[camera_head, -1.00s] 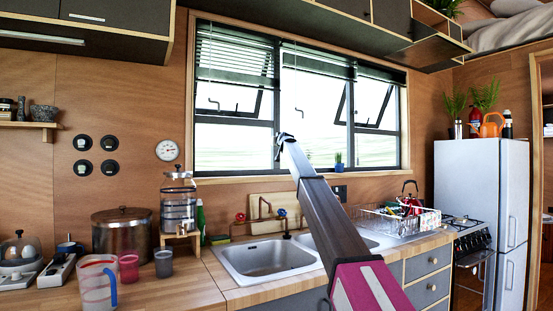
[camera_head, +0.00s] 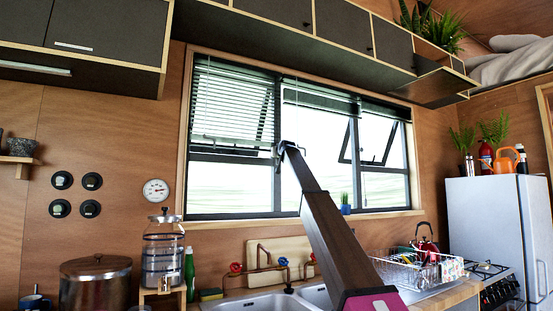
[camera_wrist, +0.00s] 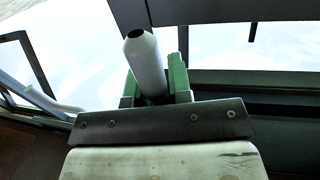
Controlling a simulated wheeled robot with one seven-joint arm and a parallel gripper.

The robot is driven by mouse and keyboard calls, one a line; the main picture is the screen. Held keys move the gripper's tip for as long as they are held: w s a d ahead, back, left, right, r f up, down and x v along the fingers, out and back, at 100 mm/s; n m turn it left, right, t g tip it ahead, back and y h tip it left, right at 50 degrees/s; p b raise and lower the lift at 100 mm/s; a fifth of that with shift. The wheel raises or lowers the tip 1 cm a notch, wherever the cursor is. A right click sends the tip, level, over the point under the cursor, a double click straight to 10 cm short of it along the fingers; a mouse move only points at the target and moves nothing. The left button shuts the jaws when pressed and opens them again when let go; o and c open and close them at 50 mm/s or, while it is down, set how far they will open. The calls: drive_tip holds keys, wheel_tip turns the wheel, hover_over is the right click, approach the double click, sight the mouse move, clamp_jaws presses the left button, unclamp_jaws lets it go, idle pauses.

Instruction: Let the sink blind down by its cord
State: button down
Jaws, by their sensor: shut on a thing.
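The blind over the sink window hangs in sections. Its left section (camera_head: 232,100) has spread slats, with its bottom edge roughly halfway down the window. The middle section (camera_head: 320,97) is bunched high up. My gripper (camera_head: 281,150) is in front of the window, at the lower right corner of the left section. In the wrist view, my gripper (camera_wrist: 155,84) has its green fingers shut around a pale tapered cord pull (camera_wrist: 145,62). The cord itself is too thin to make out clearly.
A dish rack (camera_head: 418,268) and red kettle (camera_head: 426,240) stand to the right. A small potted plant (camera_head: 346,205) is on the sill. Overhead cabinets (camera_head: 340,28) project above the window.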

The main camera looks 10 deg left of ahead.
drive_tip(key=c, duration=1.8)
unclamp_jaws()
wheel_tip(320, 180, up, 2)
drive_tip(key=shift+r+t, duration=0.15)
drive_tip(key=shift+t, duration=0.15)
drive_tip(key=shift+c, duration=0.2)
drive_tip(key=o, duration=0.5)
drive_tip(key=shift+s, duration=0.2)
drive_tip(key=shift+o, duration=1.4)
drive_tip(key=shift+f, duration=0.3)
drive_tip(key=shift+d, duration=0.1)
drive_tip(key=v, duration=1)
drive_tip(key=shift+s+d, duration=0.15)
drive_tip(key=shift+s, duration=0.2)
